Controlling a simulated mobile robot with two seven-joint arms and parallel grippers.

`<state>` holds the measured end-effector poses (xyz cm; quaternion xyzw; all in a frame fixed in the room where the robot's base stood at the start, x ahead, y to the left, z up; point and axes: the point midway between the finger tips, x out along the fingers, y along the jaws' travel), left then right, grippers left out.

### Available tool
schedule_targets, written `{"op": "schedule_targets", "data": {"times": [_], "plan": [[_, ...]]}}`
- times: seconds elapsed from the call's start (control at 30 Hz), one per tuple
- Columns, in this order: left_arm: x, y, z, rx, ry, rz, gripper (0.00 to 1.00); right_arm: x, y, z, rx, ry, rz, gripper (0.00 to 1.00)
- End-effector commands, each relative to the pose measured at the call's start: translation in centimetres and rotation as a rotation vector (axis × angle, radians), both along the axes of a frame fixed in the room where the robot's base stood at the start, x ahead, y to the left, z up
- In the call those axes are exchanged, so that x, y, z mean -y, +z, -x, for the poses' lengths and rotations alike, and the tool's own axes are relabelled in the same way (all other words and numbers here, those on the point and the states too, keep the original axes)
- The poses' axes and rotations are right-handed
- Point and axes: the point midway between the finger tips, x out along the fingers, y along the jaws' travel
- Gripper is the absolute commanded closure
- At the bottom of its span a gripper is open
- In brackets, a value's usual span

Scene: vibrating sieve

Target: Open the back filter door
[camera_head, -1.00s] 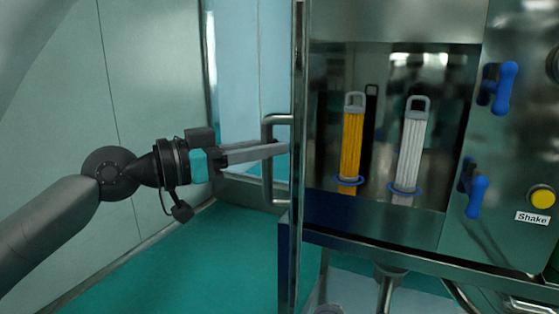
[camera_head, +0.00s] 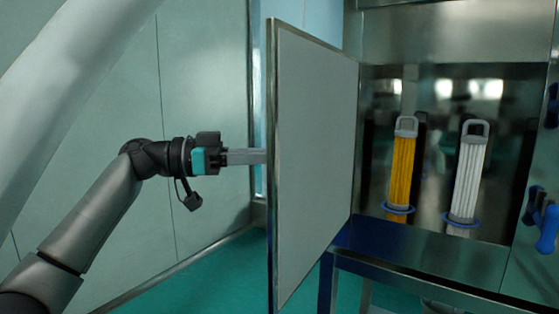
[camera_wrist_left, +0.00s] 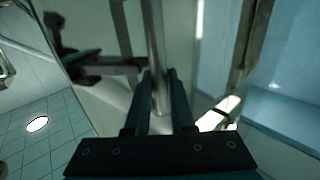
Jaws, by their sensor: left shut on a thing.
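The back filter door (camera_head: 315,165) stands swung open at the left of the cabinet, its pale grey inner panel facing me in the head view. My left gripper (camera_head: 256,156) reaches behind the door's outer edge, and the door hides its fingertips. In the left wrist view my left gripper (camera_wrist_left: 160,85) is shut on the door handle (camera_wrist_left: 153,40), a vertical metal bar between its fingers. The open compartment shows a yellow filter (camera_head: 402,170) and a white filter (camera_head: 467,180), both upright with grey loop handles and blue rings. My right gripper is not in view.
The metal cabinet (camera_head: 440,262) fills the right side. Blue latch knobs (camera_head: 548,228) stick out from its right panel. Pale green wall panels (camera_head: 205,90) stand behind my left arm. The green floor (camera_head: 200,280) left of the door is clear.

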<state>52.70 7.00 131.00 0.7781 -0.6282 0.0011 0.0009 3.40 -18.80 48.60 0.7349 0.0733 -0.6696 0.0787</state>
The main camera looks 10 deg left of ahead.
Motion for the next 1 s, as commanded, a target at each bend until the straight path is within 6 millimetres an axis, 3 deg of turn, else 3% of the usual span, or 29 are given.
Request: {"op": "schedule_targets", "data": {"times": [0.67,0.7,0.93,1.0], "plan": [[-0.56,0.12,-0.48,0.002,-0.021,0.001,1.0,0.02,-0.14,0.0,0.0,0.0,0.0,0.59],[-0.56,0.11,-0.48,0.002,-0.021,0.001,0.76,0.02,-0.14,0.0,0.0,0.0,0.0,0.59],[-0.58,0.04,-0.44,0.001,-0.022,0.0,0.5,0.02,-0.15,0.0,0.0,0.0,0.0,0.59],[-0.57,0.02,-0.43,0.001,-0.023,-0.001,0.48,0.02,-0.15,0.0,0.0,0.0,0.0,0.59]]}}
